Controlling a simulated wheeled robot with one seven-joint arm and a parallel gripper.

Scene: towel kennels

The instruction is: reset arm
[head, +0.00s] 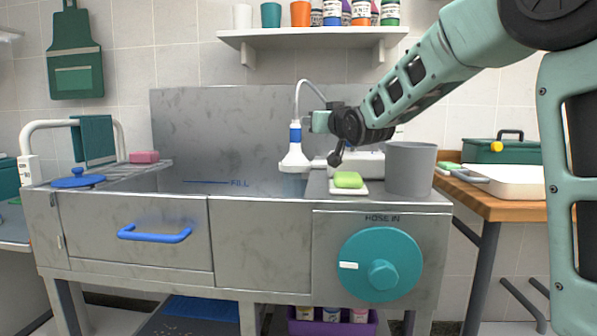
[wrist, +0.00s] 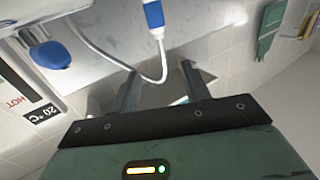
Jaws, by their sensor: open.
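My arm reaches in from the right in the head view. My gripper (wrist: 161,84) is open, its two dark fingers apart with no object held between them. In the head view the gripper end is small and partly hidden by my own wrist, above the back of the steel wash tub (head: 262,240). The white shower head (head: 295,160) with a blue collar hangs just left of it on a white hose. In the wrist view the hose (wrist: 105,55) and its blue part (wrist: 153,14) show beyond the fingers.
A grey bin (head: 410,168) and a green soap bar (head: 348,180) stand on the tub's right ledge, below my arm. A shelf (head: 310,34) with cups and bottles is above. A wooden table (head: 492,205) stands right. A blue knob (wrist: 50,55) is near the wrist.

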